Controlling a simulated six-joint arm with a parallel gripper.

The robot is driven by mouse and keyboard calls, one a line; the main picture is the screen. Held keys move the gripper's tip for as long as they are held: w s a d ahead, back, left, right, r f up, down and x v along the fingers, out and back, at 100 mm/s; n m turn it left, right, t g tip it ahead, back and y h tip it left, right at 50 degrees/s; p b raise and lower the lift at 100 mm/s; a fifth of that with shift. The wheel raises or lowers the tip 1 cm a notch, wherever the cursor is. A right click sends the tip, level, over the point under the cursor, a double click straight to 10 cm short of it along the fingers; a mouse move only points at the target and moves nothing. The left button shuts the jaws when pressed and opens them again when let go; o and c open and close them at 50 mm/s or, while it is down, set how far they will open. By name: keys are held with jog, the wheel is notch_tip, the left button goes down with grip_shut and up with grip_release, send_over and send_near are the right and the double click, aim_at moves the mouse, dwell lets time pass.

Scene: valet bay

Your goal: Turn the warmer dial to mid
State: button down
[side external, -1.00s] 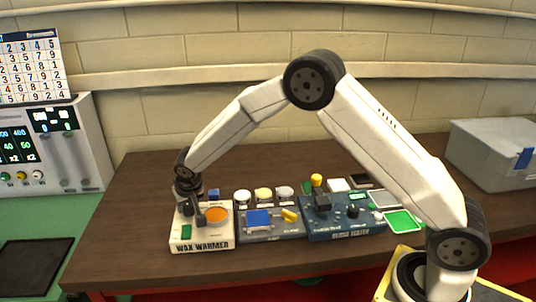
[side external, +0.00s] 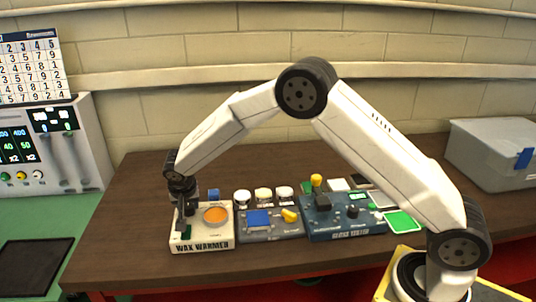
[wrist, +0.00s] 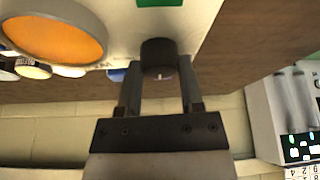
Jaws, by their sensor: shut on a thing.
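The wax warmer (side external: 207,243) is a cream box at the left end of the row of devices, with an orange round wax top (side external: 215,214). In the wrist view the orange top (wrist: 58,38) is at upper left. The black warmer dial (wrist: 158,53) is at upper middle there, with a green patch (wrist: 160,2) beyond it. My gripper (wrist: 160,80) is shut on the dial, one finger on each side. In the side view my gripper (side external: 182,222) points down at the left part of the warmer and hides the dial. The dial's pointer setting cannot be read.
A blue-grey device (side external: 270,236) with a blue square and yellow knob stands right of the warmer, then a darker blue tester (side external: 345,231). Several small white-capped jars (side external: 263,196) and a blue block (side external: 213,194) stand behind. The wooden table (side external: 140,205) is clear at left.

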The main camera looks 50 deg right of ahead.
jog(key=shift+c, duration=1.2)
grip_release()
jog(key=v, duration=0.8)
jog(key=shift+s+f, duration=0.1)
jog(key=shift+s, duration=0.1)
jog(key=s+d+f+n+y, duration=0.1)
jog(key=s+d+n, duration=0.2)
jog(key=s, duration=1)
jog(key=s+d+n+y, duration=0.1)
jog(key=s+d+n, duration=0.3)
jog(key=s, duration=0.9)
jog(key=d, duration=0.2)
jog(key=shift+s+d+f+n+g+y, duration=0.2)
jog(key=shift+d+f+n+g+y, duration=0.1)
jog(key=shift+d+f+g+y, duration=0.1)
